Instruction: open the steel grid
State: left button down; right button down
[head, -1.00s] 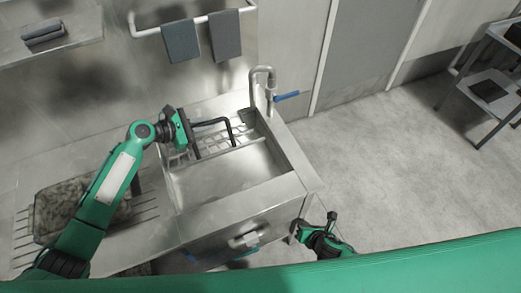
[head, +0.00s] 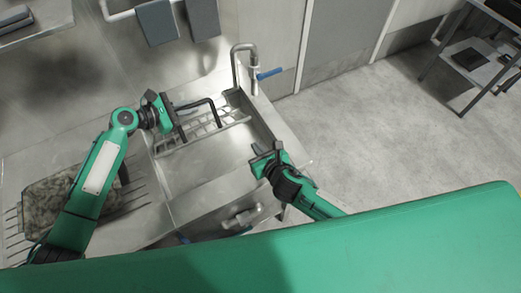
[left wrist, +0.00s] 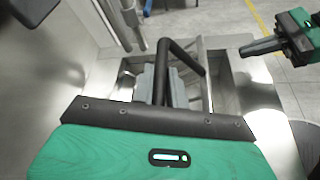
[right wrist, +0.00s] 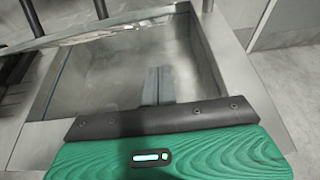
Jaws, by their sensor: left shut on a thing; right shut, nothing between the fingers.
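The steel grid (head: 205,129) spans the back part of the sink (head: 205,160), with its black bent handle (head: 214,109) standing up from it. The handle also shows in the left wrist view (left wrist: 186,57). My left gripper (head: 184,108) is shut on the handle above the grid's left side. My right gripper (head: 266,160) is shut and empty over the sink's right edge, in front of the grid and apart from it. In the right wrist view its closed fingers (right wrist: 157,85) are over the sink basin. My left gripper hides part of the grid.
A tap (head: 240,62) with a blue lever (head: 270,73) stands at the sink's back right corner. A mottled bundle (head: 68,187) lies on the counter at left. Two grey cloths (head: 157,23) hang on a rail behind. Open floor (head: 380,130) lies to the right.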

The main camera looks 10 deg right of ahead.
jog(key=w+a+r, duration=0.1)
jog(key=w+a, duration=0.1)
jog(key=w, duration=0.5)
jog(key=shift+a+r, duration=0.15)
